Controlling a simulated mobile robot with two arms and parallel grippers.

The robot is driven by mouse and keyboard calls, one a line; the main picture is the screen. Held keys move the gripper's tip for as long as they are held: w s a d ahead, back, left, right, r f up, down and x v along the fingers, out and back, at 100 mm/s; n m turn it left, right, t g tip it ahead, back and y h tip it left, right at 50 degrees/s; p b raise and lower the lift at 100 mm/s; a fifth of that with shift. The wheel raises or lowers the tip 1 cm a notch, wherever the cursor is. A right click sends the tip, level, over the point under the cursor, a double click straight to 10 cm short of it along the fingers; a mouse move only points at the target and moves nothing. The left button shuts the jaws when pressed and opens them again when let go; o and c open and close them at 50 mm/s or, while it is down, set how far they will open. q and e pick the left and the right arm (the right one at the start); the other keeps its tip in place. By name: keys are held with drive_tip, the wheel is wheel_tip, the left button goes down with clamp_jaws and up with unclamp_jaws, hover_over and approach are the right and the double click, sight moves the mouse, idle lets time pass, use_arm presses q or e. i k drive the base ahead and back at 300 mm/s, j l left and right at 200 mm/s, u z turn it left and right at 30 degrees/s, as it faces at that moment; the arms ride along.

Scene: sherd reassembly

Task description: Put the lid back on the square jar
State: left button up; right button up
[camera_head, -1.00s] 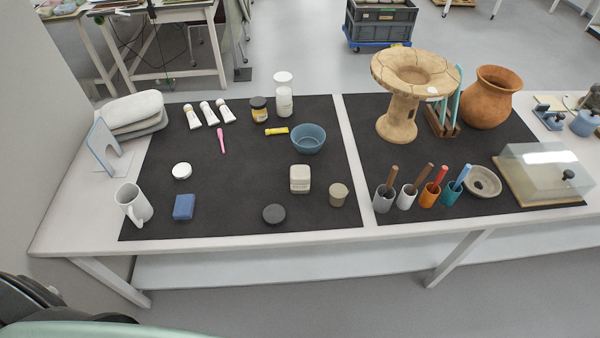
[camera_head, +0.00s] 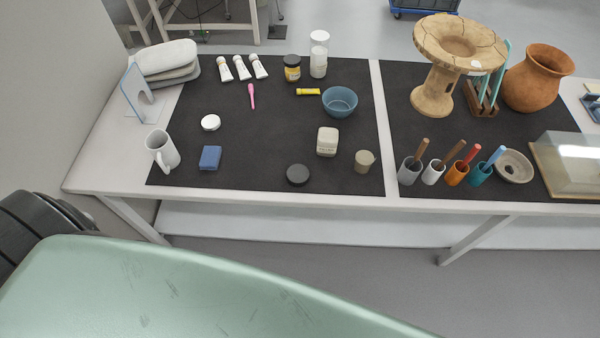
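The pale beige square jar (camera_head: 327,142) stands upright on the black mat, right of the middle of the left half. I cannot tell whether its top is open. Two loose round pieces could be lids: a dark grey disc (camera_head: 298,174) lies just in front of the jar, a little to its left, and a white disc (camera_head: 210,122) lies farther left. I cannot tell which belongs to the jar. Neither gripper is in view.
A beige cylindrical pot (camera_head: 364,161) stands right of the jar and a blue bowl (camera_head: 340,101) behind it. A blue block (camera_head: 210,157) and a white mug (camera_head: 162,150) are at left. Cups with tools (camera_head: 457,172) stand at right. The mat between the discs is clear.

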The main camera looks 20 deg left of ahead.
sight(328, 130)
drive_tip(key=i+l+u, duration=0.15)
drive_tip(key=u, duration=0.2)
drive_tip(key=i+l+u, duration=0.15)
drive_tip(key=l+u, duration=0.25)
drive_tip(key=j, duration=0.15)
